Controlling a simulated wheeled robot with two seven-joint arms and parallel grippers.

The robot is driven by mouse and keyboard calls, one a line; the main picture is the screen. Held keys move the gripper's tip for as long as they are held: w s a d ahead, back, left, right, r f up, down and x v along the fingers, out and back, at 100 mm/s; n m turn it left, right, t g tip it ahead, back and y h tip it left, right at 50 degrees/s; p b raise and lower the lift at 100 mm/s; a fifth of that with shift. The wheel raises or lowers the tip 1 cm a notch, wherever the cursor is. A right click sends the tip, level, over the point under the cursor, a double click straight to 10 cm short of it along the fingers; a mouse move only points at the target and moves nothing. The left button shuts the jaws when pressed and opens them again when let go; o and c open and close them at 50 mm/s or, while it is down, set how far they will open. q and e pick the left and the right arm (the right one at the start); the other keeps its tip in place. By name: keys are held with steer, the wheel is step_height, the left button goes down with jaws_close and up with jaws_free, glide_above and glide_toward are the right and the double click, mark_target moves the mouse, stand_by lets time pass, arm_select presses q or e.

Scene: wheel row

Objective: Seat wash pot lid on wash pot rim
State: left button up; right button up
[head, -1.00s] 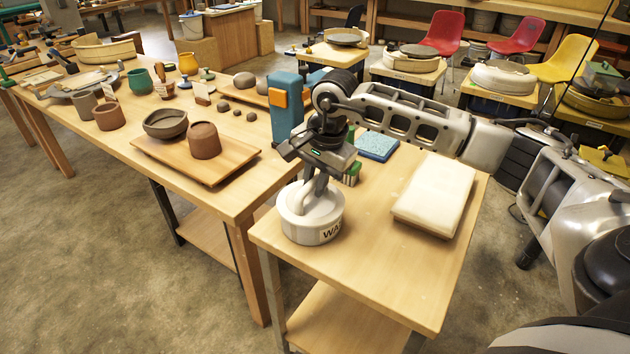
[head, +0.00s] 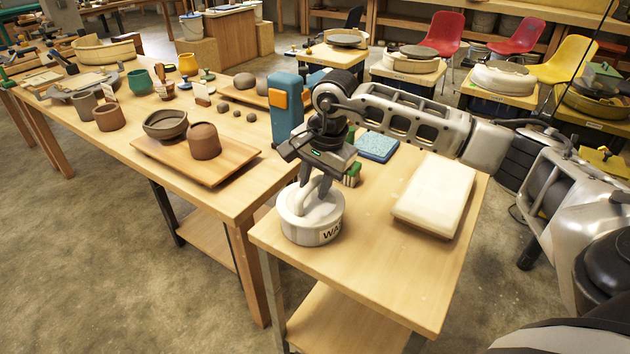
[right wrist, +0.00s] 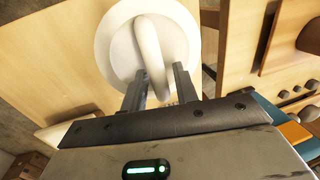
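The white wash pot (head: 308,233), with dark lettering on its side, stands at the near left corner of the small table. Its white lid (head: 292,213) lies on top and looks level on the rim; the far side of the rim is hidden. My right gripper (head: 315,186) is just above the lid, pointing down. My left gripper is not in view.
A pale slab (head: 435,192) and a blue sponge (head: 377,147) lie on the small table (head: 385,265). A blue and orange object (head: 287,105) stands behind my gripper. The long table at left holds a board (head: 222,167) with bowls. The small table's front is clear.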

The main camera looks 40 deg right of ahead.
steer(key=shift+r, duration=0.15)
steer(key=shift+s+d+r+p, duration=0.1)
steer(key=shift+s+r+p, duration=0.05)
steer(key=shift+r+p, duration=0.55)
steer(key=shift+s+d+r+p, duration=0.15)
steer(key=shift+r+p, duration=0.2)
steer(key=shift+r, duration=0.5)
steer(key=shift+a, duration=0.1)
steer(key=o, duration=0.5)
steer(key=shift+o, duration=0.2)
steer(key=o, duration=1)
